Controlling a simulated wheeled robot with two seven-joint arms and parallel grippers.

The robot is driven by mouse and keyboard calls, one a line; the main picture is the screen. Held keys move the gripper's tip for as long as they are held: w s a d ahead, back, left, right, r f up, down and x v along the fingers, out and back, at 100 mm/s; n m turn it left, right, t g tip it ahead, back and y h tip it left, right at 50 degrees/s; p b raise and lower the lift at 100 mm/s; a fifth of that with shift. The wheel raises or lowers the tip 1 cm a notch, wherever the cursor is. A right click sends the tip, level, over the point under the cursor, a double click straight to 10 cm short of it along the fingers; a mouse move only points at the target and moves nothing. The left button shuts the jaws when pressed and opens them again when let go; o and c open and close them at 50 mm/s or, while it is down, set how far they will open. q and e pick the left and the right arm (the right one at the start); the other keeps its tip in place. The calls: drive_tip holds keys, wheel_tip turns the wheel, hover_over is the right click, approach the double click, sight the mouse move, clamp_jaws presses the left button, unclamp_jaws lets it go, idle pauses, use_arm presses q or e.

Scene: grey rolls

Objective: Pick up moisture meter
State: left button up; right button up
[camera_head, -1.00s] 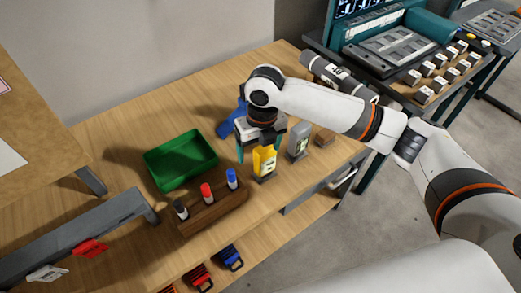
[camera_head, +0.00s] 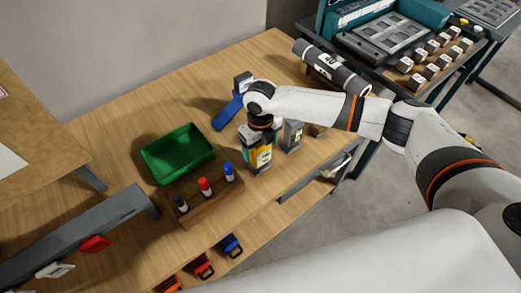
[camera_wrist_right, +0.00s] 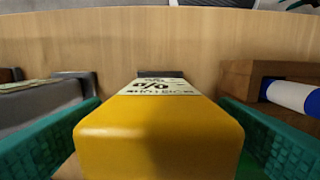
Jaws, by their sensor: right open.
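The moisture meter is a yellow device (camera_head: 260,158) standing on the wooden table, to the right of the marker holder. In the right wrist view its yellow body (camera_wrist_right: 158,140) fills the middle, with a pale face marked with a % sign. My right gripper (camera_head: 256,146) is lowered over it from above. Its teal fingers (camera_wrist_right: 160,148) stand on both sides of the yellow body, with small gaps showing, so the jaws are open around it. My left gripper is not in view.
A grey device (camera_head: 292,135) stands close on the right of the meter. A wooden holder (camera_head: 210,204) with several markers is close on the left. A green tray (camera_head: 178,153) and a blue tool (camera_head: 228,115) lie further back. The table's front edge is near.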

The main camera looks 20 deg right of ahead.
drive_tip(key=shift+f, duration=0.95)
drive_tip(key=shift+c, duration=0.2)
drive_tip(key=c, duration=1.2)
drive_tip(key=shift+w+r, duration=0.1)
drive_tip(key=shift+r, duration=0.05)
wheel_tip(320, 180, up, 10)
drive_tip(key=shift+f+b, duration=0.1)
drive_tip(key=shift+b, duration=0.85)
